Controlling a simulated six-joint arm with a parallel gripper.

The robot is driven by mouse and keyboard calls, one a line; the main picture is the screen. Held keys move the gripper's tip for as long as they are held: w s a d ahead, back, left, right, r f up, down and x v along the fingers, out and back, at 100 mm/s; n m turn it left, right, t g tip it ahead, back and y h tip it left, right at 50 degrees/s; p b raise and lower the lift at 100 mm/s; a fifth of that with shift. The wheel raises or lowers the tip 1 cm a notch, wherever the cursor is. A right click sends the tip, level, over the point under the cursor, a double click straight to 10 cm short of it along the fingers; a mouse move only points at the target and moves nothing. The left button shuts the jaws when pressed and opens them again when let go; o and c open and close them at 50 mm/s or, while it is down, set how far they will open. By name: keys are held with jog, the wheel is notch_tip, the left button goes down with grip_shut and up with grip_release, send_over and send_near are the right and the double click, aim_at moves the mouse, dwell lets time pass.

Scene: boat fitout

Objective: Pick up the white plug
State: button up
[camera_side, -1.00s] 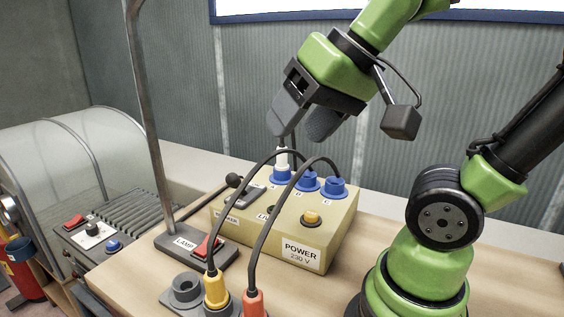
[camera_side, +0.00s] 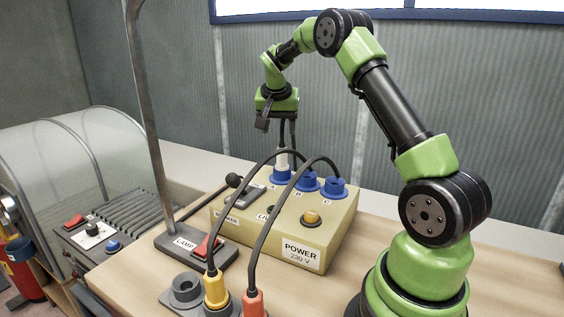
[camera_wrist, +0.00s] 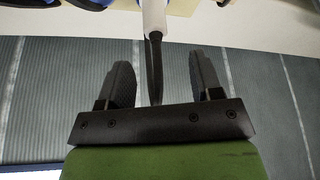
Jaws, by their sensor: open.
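The white plug (camera_side: 282,160) stands upright in the leftmost blue socket (camera_side: 281,177) on top of the beige power box (camera_side: 335,228). In the wrist view the white plug (camera_wrist: 154,16) shows at the top edge, with its dark cable running down between my fingers. My gripper (camera_side: 287,140) hangs pointing down just above the plug. In the wrist view my gripper (camera_wrist: 160,62) has its two dark fingers wide apart, one on each side of the cable. The fingers do not visibly touch the plug.
Two more blue sockets (camera_side: 333,187) sit right of the plug. Dark cables arch over the box to a yellow plug (camera_side: 215,290) and a red plug (camera_side: 254,303) in front. A lamp base with a red switch (camera_side: 208,247) and pole stands left.

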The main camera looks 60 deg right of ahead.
aim_at(282, 147)
jog(key=x, duration=0.3)
jog(key=shift+f, duration=0.15)
jog(key=x, duration=0.4)
jog(key=shift+s+a+f, duration=0.15)
jog(key=shift+s+f, duration=0.15)
jog(key=shift+s, duration=0.05)
jog(key=shift+w+d+f, duration=0.1)
jog(key=shift+d+f, duration=0.1)
jog(key=shift+f, duration=0.25)
jog(key=c, duration=1)
jog(key=shift+c, duration=0.2)
